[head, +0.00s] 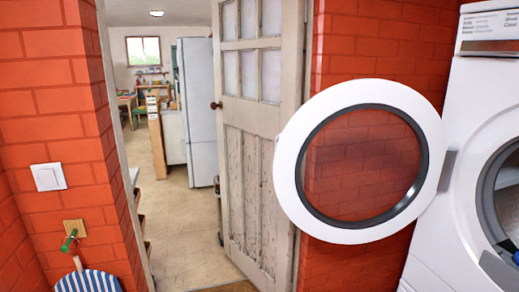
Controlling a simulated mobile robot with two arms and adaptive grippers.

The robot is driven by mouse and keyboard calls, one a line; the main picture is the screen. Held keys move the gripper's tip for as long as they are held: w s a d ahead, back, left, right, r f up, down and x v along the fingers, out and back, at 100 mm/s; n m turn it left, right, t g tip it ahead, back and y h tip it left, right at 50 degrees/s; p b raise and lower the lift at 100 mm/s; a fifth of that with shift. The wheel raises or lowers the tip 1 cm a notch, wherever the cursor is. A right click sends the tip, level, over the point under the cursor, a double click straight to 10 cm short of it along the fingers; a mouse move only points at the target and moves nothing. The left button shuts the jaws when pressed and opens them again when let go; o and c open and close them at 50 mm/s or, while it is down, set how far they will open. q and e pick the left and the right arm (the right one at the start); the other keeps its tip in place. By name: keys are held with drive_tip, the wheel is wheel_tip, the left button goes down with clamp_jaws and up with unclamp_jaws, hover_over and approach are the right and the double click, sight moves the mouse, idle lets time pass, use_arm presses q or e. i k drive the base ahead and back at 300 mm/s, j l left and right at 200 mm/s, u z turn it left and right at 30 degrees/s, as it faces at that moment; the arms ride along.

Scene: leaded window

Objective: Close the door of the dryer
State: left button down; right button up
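The white dryer (432,232) stands at the right edge of the head view, partly cut off by the frame. Its round door (286,165) has a white ring and a dark-rimmed clear pane. The door is wide open, swung out to the left on a grey hinge at its right side. The dark-rimmed drum opening (487,190) shows at the far right, with something bluish inside at its lower edge. Neither of my grippers shows in this view.
A worn wooden room door (250,150) stands open behind the dryer door. The doorway leads to a room with a fridge (200,110). A brick wall (60,120) with a light switch (48,177) is at left. A striped item (88,281) hangs at lower left.

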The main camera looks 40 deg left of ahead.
sight(437, 160)
drive_tip(key=i+j+u, duration=0.15)
drive_tip(key=u, duration=0.25)
drive_tip(key=i+j+u, duration=0.15)
drive_tip(key=u, duration=0.2)
drive_tip(key=i+j+u, duration=0.15)
drive_tip(key=u, duration=0.25)
drive_tip(key=i+j+u, duration=0.1)
drive_tip(key=u, duration=0.3)
drive_tip(key=i+j, duration=0.15)
drive_tip(key=i, duration=0.65)
drive_tip(key=i+z, duration=0.2)
drive_tip(key=z, duration=0.2)
drive_tip(key=i+z, duration=0.15)
drive_tip(key=z, duration=0.3)
drive_tip(key=i+j+z, duration=0.15)
drive_tip(key=z, duration=0.25)
drive_tip(key=i+j+z, duration=0.1)
drive_tip(key=z, duration=0.35)
drive_tip(key=i+j+z, duration=0.1)
drive_tip(key=z, duration=0.35)
drive_tip(key=i+j+z, duration=0.1)
drive_tip(key=j+z, duration=0.15)
drive_tip(key=z, duration=0.15)
drive_tip(key=j+z, duration=0.2)
drive_tip(key=z, duration=0.25)
drive_tip(key=i+j+z, duration=0.1)
drive_tip(key=j+z, duration=0.4)
drive_tip(key=z, duration=0.35)
